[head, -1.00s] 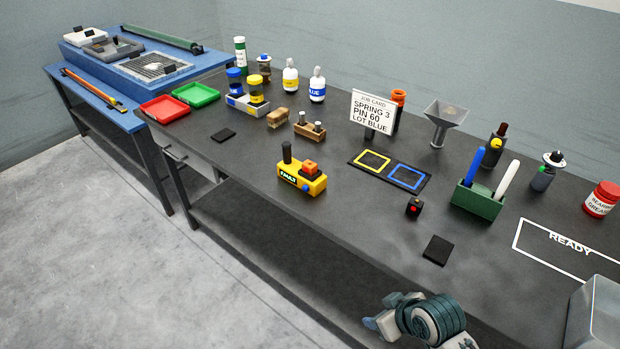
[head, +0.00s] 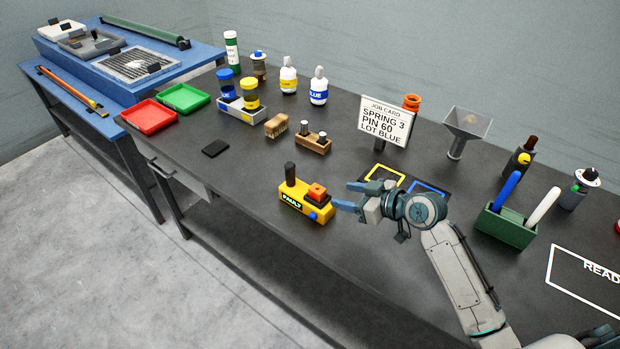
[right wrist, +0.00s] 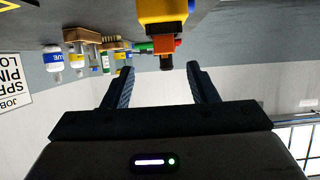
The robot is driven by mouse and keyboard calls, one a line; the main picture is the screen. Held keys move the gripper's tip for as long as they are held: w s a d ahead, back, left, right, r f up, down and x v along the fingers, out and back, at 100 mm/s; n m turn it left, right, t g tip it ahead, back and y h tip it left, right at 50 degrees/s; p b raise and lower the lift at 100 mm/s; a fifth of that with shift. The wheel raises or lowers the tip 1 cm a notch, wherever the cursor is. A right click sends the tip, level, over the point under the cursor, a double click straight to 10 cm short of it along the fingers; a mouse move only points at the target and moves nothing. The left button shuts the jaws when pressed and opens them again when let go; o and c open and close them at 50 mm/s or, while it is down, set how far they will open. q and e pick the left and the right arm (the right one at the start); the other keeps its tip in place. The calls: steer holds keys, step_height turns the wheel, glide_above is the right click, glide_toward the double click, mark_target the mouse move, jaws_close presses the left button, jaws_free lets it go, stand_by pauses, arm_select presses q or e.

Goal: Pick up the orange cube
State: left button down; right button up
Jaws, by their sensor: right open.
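The orange cube (head: 317,190) sits on the dark top of a yellow box marked FAULT (head: 292,202), beside a black upright knob (head: 290,174). My right gripper (head: 350,196) is open and empty, just to the right of the box and apart from the cube. In the right wrist view, the cube (right wrist: 163,44) and the yellow box (right wrist: 164,12) appear upside down, beyond the open fingers (right wrist: 160,76). My left gripper is in neither view.
A job card (head: 385,121) stands behind my right gripper. A green holder (head: 505,226) with a blue and a white stick is to the right. My right arm partly covers a mat with yellow and blue outlines (head: 384,173).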

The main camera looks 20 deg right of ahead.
mark_target(318, 189)
steer(key=w+a+b, duration=0.1)
steer(key=w+a+f, duration=0.1)
steer(key=a, duration=0.1)
steer(key=shift+w+b, duration=0.25)
steer(key=shift+b, duration=0.1)
steer(key=b+x, duration=0.2)
steer(key=x, duration=0.3)
steer(key=shift+w, duration=0.15)
steer(key=shift+w+a+f, duration=0.1)
steer(key=shift+w+a, duration=0.05)
steer(key=shift+w, duration=0.1)
steer(key=shift+c, duration=0.6)
steer(key=shift+s, duration=0.1)
steer(key=c, duration=0.8)
steer(key=shift+c, duration=0.6)
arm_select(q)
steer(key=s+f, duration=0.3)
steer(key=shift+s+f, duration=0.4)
arm_select(e)
steer(key=shift+c, duration=0.2)
